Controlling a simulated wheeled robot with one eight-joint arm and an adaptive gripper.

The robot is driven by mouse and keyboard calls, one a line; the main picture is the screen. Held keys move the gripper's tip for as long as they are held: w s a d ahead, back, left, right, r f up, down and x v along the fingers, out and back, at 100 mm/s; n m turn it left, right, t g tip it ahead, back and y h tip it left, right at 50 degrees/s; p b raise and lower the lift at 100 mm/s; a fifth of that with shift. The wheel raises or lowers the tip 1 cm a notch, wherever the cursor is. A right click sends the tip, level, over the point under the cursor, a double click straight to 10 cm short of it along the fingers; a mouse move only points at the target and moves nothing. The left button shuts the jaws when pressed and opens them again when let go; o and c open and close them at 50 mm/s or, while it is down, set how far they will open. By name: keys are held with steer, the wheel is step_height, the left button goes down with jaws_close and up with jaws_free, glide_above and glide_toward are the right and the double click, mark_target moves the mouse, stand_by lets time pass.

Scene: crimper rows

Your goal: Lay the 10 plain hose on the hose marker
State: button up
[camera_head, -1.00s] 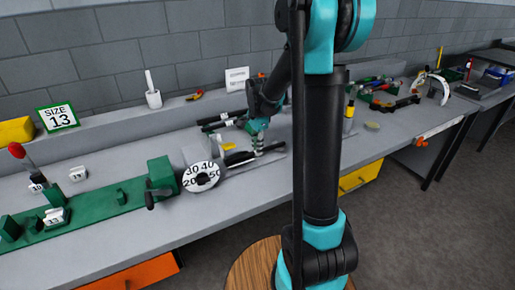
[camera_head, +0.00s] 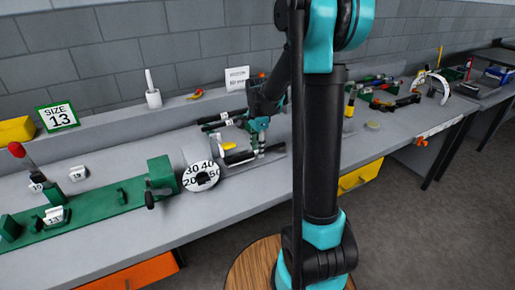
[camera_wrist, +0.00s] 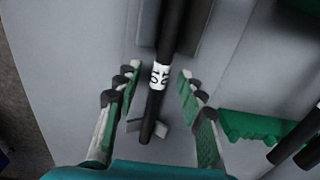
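A straight black hose (camera_wrist: 152,108) with a white number band (camera_wrist: 159,76), which seems to read 10, runs lengthwise through the wrist view. My gripper (camera_wrist: 160,72) is open, with one finger on each side of the hose near the band and visible gaps at both sides. The hose's near end is over a small grey rest (camera_wrist: 134,125). In the head view my gripper (camera_head: 259,151) is low over the bench at the right end of a black hose (camera_head: 239,157). I cannot identify the hose marker.
A green crimper base (camera_head: 95,212) and a white numbered dial (camera_head: 201,178) stand left of my gripper. More dark hoses (camera_head: 220,120) lie behind it. Tools crowd the right bench.

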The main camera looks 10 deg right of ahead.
step_height(320, 180, up, 12)
stand_by(0.7)
